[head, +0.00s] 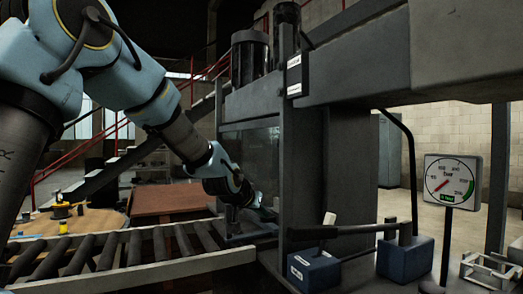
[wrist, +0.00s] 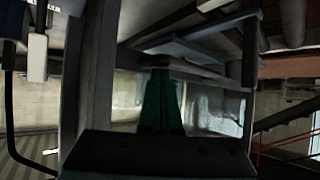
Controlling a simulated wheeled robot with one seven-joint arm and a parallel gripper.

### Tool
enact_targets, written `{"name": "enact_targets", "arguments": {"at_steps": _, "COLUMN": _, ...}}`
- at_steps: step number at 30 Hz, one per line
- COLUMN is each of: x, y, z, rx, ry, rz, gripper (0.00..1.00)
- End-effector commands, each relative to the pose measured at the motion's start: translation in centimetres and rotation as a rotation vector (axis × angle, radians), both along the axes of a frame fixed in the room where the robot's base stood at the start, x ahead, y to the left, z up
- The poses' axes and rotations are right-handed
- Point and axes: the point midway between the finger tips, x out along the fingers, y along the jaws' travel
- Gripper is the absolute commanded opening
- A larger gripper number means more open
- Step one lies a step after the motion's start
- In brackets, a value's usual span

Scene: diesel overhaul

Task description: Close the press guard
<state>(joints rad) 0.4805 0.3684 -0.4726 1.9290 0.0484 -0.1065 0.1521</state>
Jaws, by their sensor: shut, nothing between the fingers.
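The press (head: 302,150) is a tall dark grey frame at the middle of the head view. A dark, see-through panel (head: 255,150), which looks like the press guard, fills the left side of its opening. My gripper (head: 262,210) is at the lower part of this panel, just above the roller conveyor's end. My arm hides part of the panel's left edge. I cannot tell whether the gripper touches the panel. In the wrist view my gripper's dark green fingers (wrist: 163,100) are together and empty, in front of grey frame bars (wrist: 185,55).
A roller conveyor (head: 130,257) leads to the press from the left. A pump with a long lever (head: 340,229) and blue blocks (head: 405,257) stand at front right. A pressure gauge (head: 451,181) stands on a post at right. A round wooden table (head: 85,228) is at left.

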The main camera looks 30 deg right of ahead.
Motion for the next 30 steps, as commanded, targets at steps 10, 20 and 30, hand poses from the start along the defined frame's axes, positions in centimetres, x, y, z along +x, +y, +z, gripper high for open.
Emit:
{"name": "enact_targets", "arguments": {"at_steps": 10, "x": -0.1, "y": 0.1, "z": -6.3, "rx": 0.004, "ry": 0.004, "rz": 0.000, "gripper": 0.00}}
{"name": "enact_targets", "arguments": {"at_steps": 20, "x": -0.1, "y": 0.1, "z": -7.0, "rx": 0.005, "ry": 0.005, "rz": 0.000, "gripper": 0.00}}
{"name": "enact_targets", "arguments": {"at_steps": 30, "x": -0.1, "y": 0.1, "z": -6.8, "rx": 0.009, "ry": 0.008, "rz": -0.001, "gripper": 0.00}}
